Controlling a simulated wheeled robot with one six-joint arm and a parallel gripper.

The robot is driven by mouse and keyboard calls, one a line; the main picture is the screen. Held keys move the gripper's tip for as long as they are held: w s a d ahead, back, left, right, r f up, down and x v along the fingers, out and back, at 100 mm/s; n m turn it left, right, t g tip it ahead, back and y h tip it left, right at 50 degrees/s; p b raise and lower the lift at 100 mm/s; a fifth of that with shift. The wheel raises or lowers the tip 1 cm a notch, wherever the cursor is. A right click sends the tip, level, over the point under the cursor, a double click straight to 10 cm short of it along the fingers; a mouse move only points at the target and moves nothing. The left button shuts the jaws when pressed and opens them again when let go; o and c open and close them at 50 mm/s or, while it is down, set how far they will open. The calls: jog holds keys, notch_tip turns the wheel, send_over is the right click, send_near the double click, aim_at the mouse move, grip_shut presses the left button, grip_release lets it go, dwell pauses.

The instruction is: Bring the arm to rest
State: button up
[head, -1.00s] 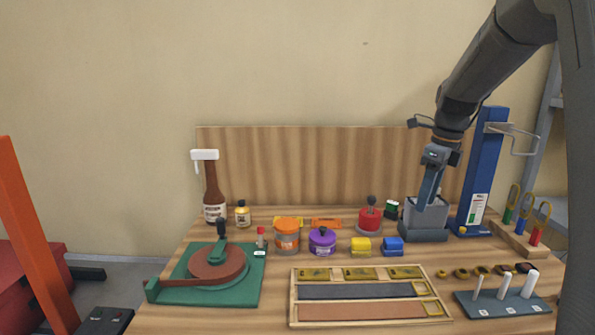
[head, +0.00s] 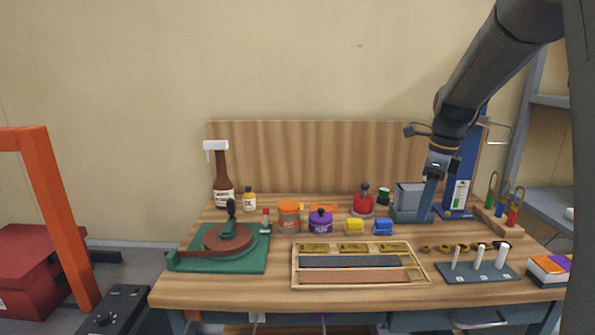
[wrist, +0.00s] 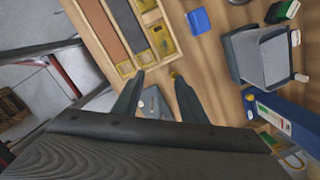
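My arm reaches down from the upper right in the head view. My gripper (head: 427,205) hangs over the right part of the workbench (head: 200,289), in front of the right side of a grey bin (head: 408,197). In the wrist view my gripper (wrist: 157,77) shows two dark fingers spread apart with nothing between them. The bench top and part of the peg block lie beyond the fingertips. The grey bin also shows in the wrist view (wrist: 262,58), to the right of the fingers.
A blue stand (head: 461,185) rises close behind my gripper. A wooden tray (head: 293,266), a peg block (head: 478,273) and a green turntable base (head: 250,263) occupy the bench front. Jars and bottles stand behind. An orange frame (head: 62,220) stands at left.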

jog(key=s+a+f+n, duration=0.2)
jog(key=s+n, duration=0.1)
jog(key=s+a+f+n, duration=0.2)
jog(key=s+a+n, duration=0.1)
jog(key=s+n, duration=0.1)
jog(key=s+a+f+n, duration=0.2)
jog(key=s+n, duration=0.1)
jog(key=n, duration=0.1)
jog(key=shift+s+a+f, duration=0.15)
jog(key=shift+a+f, duration=0.05)
jog(key=shift+f, duration=0.05)
jog(key=s+a+f+n, duration=0.2)
jog(key=s+f+n, duration=0.1)
jog(key=s+n, duration=0.4)
jog(key=s+a+f+n, duration=0.3)
jog(key=s+n, duration=0.3)
jog(key=s, duration=0.1)
jog(key=shift+s+a+f+n+h, duration=0.2)
jog(key=shift+s+f+n+h, duration=0.05)
jog(key=shift+s+n+h, duration=0.15)
